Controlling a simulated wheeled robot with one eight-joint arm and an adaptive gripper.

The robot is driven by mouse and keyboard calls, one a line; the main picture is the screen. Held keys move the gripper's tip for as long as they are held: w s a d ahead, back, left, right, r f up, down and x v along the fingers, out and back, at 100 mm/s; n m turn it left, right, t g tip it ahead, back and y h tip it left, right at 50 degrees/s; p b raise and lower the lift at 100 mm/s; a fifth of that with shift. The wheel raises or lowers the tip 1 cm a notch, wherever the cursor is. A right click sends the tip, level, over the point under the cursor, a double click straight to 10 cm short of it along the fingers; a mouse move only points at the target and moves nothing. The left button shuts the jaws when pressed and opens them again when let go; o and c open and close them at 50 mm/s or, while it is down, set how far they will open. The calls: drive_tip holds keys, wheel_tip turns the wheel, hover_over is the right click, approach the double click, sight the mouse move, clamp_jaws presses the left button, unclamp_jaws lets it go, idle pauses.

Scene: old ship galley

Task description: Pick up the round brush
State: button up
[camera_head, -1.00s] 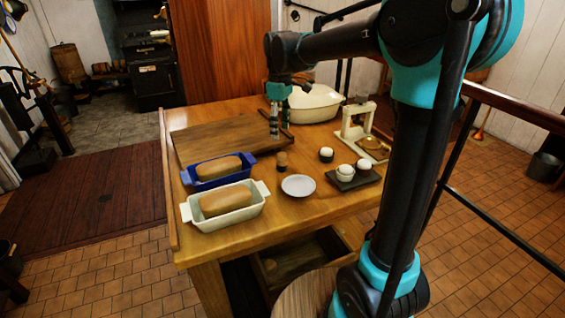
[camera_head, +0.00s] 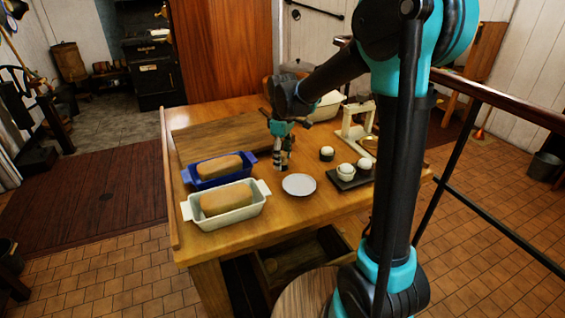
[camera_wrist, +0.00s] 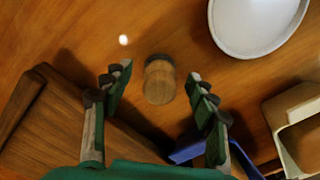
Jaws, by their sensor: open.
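The round brush (camera_wrist: 159,82) is a small brown wooden cylinder with a rounded knob, standing on the table. In the wrist view it lies between the two fingertips of my gripper (camera_wrist: 160,73), with a gap on each side. My gripper is open and points down at the brush. In the head view my gripper (camera_head: 281,158) is over the brush's spot and mostly hides it. I cannot tell how far down the fingers reach along the brush.
A white plate (camera_head: 299,184) sits close to the right. A blue loaf dish (camera_head: 193,184) and a cream loaf dish (camera_head: 243,211) stand left, a wooden board (camera_head: 215,137) behind.

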drive_tip(key=c, duration=1.2)
drive_tip(key=shift+r, duration=0.1)
wheel_tip(320, 180, up, 20)
idle(0.3)
drive_tip(key=o, duration=0.4)
drive_tip(key=c, duration=0.3)
